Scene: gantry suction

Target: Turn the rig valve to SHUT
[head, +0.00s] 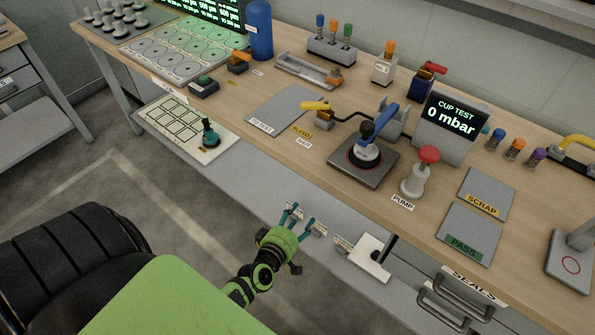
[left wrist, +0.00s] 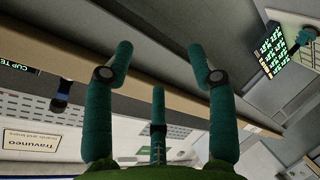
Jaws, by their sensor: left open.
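The rig valve has a yellow lever (head: 314,106) over a small brass-coloured body (head: 324,121), left of the test stand. Its lever points left in the head view. A yellow BLEED label (head: 301,131) and a white SHUT label (head: 303,144) lie on the bench in front of it. My left gripper (head: 303,214) is open and empty, in front of the bench's front edge and well short of the valve. Its spread teal fingers fill the middle of the left wrist view (left wrist: 160,58), with nothing between them. My right gripper is not in view.
The test stand (head: 345,177) with a blue-handled cup, the red-topped pump (head: 417,177) and the CUP TEST display (head: 450,120) reading 0 mbar stand right of the valve. A grey pad (head: 287,108) lies left of it. A black hose runs from valve to stand.

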